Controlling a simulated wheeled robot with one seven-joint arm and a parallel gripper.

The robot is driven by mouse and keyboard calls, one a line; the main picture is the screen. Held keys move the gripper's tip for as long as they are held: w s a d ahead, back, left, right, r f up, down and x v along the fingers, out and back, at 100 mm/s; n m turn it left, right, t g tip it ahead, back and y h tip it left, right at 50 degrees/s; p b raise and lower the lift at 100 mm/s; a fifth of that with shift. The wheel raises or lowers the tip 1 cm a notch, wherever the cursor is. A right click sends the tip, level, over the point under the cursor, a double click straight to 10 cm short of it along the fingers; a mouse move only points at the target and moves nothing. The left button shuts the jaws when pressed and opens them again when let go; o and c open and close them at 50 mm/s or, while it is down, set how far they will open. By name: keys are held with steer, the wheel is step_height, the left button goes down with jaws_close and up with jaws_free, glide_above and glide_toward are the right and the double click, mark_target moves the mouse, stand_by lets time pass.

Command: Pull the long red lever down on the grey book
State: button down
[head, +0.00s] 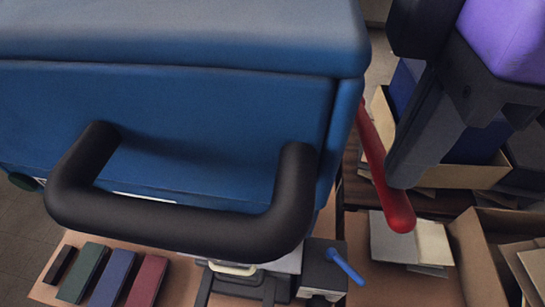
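The long red lever (376,160) runs down along the right side of a big blue machine (190,120) and ends in a rounded red tip. My gripper (405,165) is at the right of the lever, its dark grey finger beside the lever's lower part. I cannot tell if it touches the lever. Only one finger shows clearly, so its opening is hidden. A pale grey flat piece (285,263) shows partly under the machine; I cannot tell if it is the grey book. Pale grey and cream flat pieces (410,243) lie on the table below the lever tip.
A thick black handle (180,220) juts from the machine's front. A small dark block with a blue lever (345,265) stands below. Green, blue and red slabs (115,275) lie at lower left. Open cardboard boxes (480,260) crowd the right side.

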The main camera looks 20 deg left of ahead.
mark_target(389, 201)
steer(key=shift+s+f, duration=0.2)
steer(key=shift+f, duration=0.65)
steer(key=shift+s+d+f+b, duration=0.15)
steer(key=shift+f+b, duration=0.15)
steer(key=shift+f, duration=0.5)
steer(key=shift+s+f+b, duration=0.15)
steer(key=shift+f+b, duration=0.15)
steer(key=shift+f, duration=0.6)
steer(key=shift+f+b, duration=0.4)
steer(key=shift+f, duration=1.15)
